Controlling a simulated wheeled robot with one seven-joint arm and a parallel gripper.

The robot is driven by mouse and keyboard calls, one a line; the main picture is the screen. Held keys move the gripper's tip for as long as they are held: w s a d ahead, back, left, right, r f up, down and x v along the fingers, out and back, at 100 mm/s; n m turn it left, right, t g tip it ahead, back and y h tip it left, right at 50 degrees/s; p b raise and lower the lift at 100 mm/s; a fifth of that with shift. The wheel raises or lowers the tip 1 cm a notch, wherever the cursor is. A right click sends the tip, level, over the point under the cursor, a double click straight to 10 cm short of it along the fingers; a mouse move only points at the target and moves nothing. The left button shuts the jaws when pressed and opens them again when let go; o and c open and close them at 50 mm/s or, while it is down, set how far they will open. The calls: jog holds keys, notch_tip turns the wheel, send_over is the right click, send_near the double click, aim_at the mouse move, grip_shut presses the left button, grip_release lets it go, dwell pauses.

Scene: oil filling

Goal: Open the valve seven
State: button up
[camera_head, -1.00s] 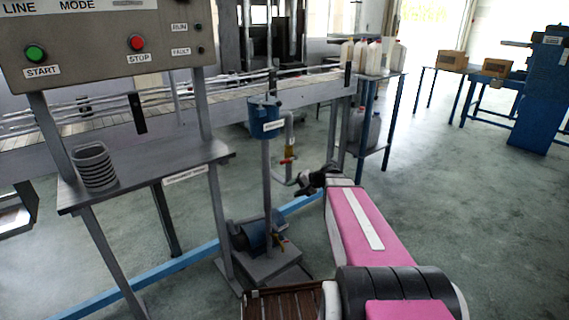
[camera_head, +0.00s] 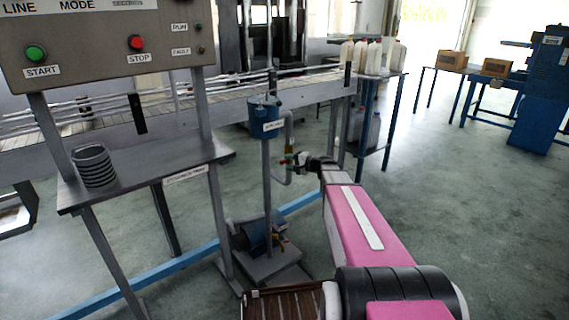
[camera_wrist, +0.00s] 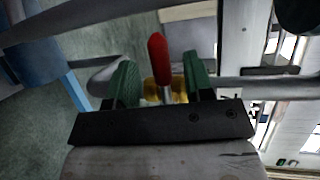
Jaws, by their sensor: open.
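The valve's red handle (camera_wrist: 158,62) stands between the two green fingers of my open gripper (camera_wrist: 160,82) in the wrist view, with a gap at each side. Its yellow brass body (camera_wrist: 150,90) shows behind, on a grey pipe (camera_wrist: 265,88). In the head view my gripper (camera_head: 292,162) is at the pipe (camera_head: 288,130) beside the blue filter-like canister (camera_head: 265,118) on its stand. There the valve is small and partly hidden by the gripper. I cannot read a number on it.
A control panel (camera_head: 100,45) and a grey shelf with a coil (camera_head: 93,165) stand at left. A blue pump (camera_head: 255,232) sits on the floor plate below the canister. A conveyor (camera_head: 200,93) runs behind, and a blue-legged table with jugs (camera_head: 378,55) stands to the right.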

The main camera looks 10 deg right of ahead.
jog(key=shift+x, duration=1.45)
grip_shut()
jog(key=shift+f, duration=0.1)
jog(key=w+d+f+n+t+h, duration=0.3)
jog(key=d+f+n+h, duration=0.3)
jog(key=n, duration=0.6)
jog(key=shift+w+f+h, duration=0.2)
jog(key=shift+f+h, duration=0.15)
jog(key=shift+h, duration=0.85)
jog(key=shift+d, duration=0.1)
